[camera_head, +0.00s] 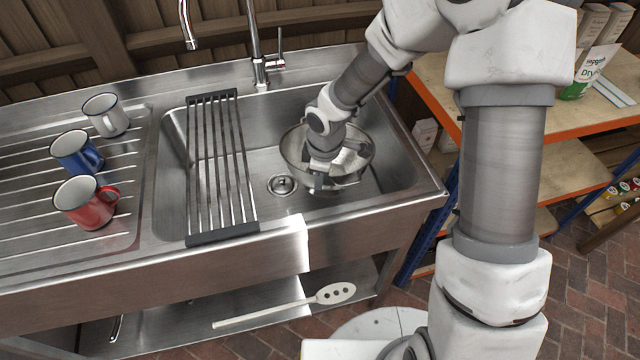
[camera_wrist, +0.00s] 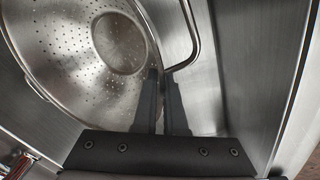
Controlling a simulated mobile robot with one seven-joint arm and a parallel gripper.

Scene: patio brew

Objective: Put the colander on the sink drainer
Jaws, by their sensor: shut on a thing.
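The steel colander (camera_head: 358,150) is in the right part of the sink basin, partly hidden by my arm in the head view. In the wrist view its perforated bowl (camera_wrist: 75,50) fills the upper left, with a looped wire handle at its right side. My gripper (camera_head: 322,182) is at the colander's near side, its fingers (camera_wrist: 160,90) shut on the colander's rim by the handle.
A white mug (camera_head: 106,115), a blue mug (camera_head: 76,152) and a red mug (camera_head: 84,203) stand on the ribbed drainboard at left. The tap (camera_head: 257,60) rises behind the basin. A slotted spatula (camera_head: 290,305) lies on the lower shelf. The drainer's bars look bare.

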